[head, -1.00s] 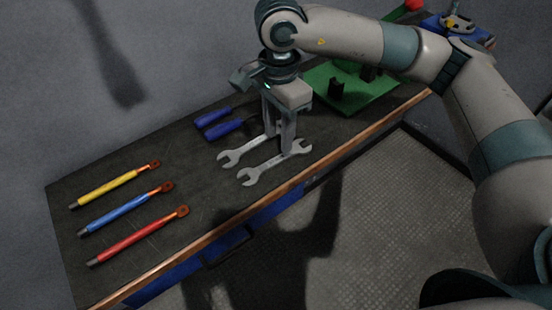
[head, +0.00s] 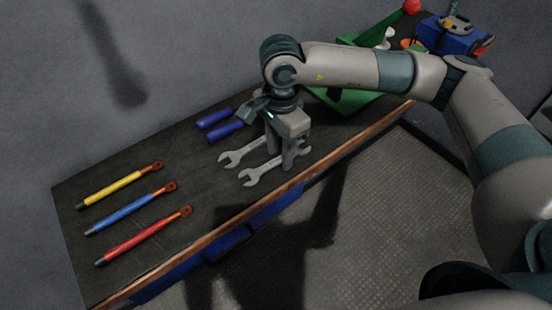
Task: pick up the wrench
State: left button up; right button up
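Two grey open-ended wrenches lie side by side on the dark bench: a farther wrench (head: 243,154) and a nearer wrench (head: 265,172). My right gripper (head: 281,158) points down over their right-hand parts, its fingers apart. One finger is by the farther wrench, the other by the nearer wrench's right end. The fingertips are at about bench height; whether they touch either wrench I cannot tell. The gripper hides part of both wrenches. My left gripper is out of view.
Blue-handled tools (head: 224,131) lie just behind the wrenches. Yellow (head: 111,188), blue (head: 131,209) and red (head: 141,238) rods lie at the left. A green fixture (head: 352,98) and a blue box (head: 446,36) stand at the right. The bench (head: 205,205) is clear between rods and wrenches.

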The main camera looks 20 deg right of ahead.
aim_at(279, 159)
dwell(0.4)
grip_shut()
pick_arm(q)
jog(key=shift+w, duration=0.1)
pick_arm(e)
jog(key=shift+r, duration=0.15)
